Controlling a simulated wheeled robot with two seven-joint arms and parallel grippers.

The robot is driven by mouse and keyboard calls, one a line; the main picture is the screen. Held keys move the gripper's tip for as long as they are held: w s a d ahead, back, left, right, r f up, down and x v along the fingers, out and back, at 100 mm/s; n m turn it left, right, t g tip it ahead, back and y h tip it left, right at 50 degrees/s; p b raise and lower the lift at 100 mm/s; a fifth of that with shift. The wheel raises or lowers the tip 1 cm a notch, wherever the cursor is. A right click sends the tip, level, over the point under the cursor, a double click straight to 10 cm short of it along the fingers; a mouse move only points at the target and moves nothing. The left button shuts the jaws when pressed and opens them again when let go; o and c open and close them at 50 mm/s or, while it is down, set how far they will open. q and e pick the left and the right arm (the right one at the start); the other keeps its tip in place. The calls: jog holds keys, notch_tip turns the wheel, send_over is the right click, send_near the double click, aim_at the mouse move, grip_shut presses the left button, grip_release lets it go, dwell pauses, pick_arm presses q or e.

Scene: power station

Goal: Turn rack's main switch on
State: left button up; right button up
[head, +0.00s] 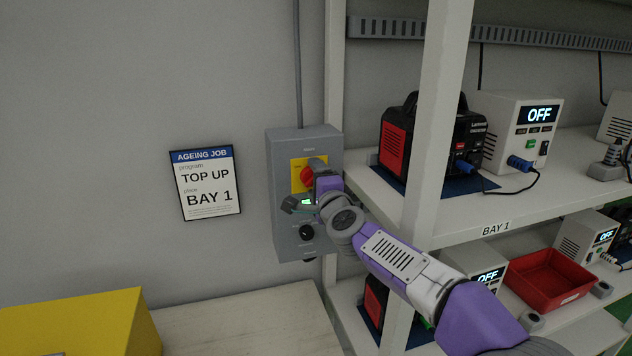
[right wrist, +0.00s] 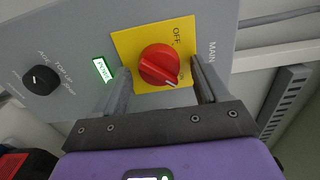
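The main switch is a red rotary knob (head: 307,178) on a yellow plate, on a grey wall box (head: 287,228). In the right wrist view the knob (right wrist: 160,65) sits between the fingers of my right gripper (right wrist: 162,72), which are open with a gap on each side. The yellow plate (right wrist: 125,45) reads OFF, with ON partly covered by the knob. The knob's white mark points to the lower right, near the ON lettering. A POWER lamp (right wrist: 103,69) glows green. In the head view my right gripper (head: 312,192) partly hides the box. My left gripper is out of view.
A black selector knob (right wrist: 41,80) is on the same box. A rack post (head: 432,120) and shelves with units showing OFF (head: 540,114) stand to the right. An AGEING JOB sign (head: 205,183) hangs left. A yellow box (head: 85,325) is lower left.

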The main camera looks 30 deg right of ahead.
jog(key=v, duration=0.7)
jog(key=shift+s, duration=0.3)
jog(key=shift+a, duration=0.1)
dwell(0.3)
